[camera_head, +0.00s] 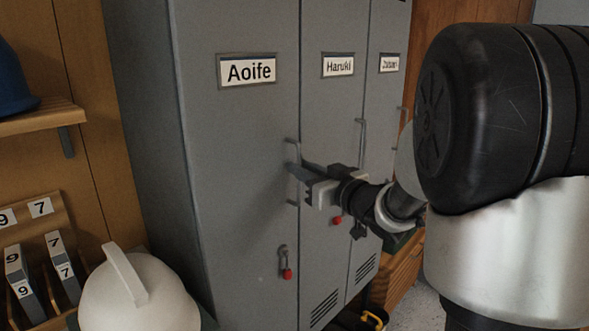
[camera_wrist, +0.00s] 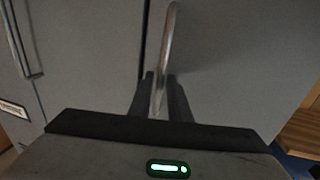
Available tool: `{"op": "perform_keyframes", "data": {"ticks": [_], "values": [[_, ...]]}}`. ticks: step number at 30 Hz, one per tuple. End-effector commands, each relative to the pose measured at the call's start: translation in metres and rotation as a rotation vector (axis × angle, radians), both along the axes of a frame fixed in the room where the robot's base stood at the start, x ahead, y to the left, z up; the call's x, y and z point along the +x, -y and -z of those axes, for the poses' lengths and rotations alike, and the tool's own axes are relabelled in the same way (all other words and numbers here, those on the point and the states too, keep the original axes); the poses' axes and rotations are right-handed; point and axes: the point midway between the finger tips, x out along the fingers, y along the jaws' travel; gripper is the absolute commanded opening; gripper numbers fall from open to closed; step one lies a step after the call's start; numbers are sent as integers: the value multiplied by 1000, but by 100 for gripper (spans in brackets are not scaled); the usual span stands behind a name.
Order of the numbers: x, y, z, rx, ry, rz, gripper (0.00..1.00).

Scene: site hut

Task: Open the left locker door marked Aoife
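The grey locker door marked Aoife (camera_head: 235,150) is the leftmost in the head view and looks flush with its neighbour. Its upright bar handle (camera_head: 292,143) is near the door's right edge. My gripper (camera_head: 294,172) is at this handle, coming from the right. In the wrist view the handle (camera_wrist: 170,35) runs between my two fingers (camera_wrist: 160,90), which look closed on it. The middle of the handle is partly hidden by the fingers. A dark seam shows beside the door edge in the wrist view.
The Haruki door (camera_head: 331,110) and a third locker door (camera_head: 386,110) stand to the right, each with a bar handle. A red-tipped latch (camera_head: 286,265) sits below the Aoife handle. A white helmet (camera_head: 140,295) and a wooden shelf (camera_head: 45,118) are at the left, near the locker.

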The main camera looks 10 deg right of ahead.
Motion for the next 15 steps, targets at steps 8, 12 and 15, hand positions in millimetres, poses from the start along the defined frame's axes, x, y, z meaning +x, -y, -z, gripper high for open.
{"op": "perform_keyframes", "data": {"ticks": [8, 12, 15], "values": [[9, -4, 0, 0, -1, 0, 17], [8, -4, 0, 0, -1, 0, 17], [8, -4, 0, 0, -1, 0, 0]]}}
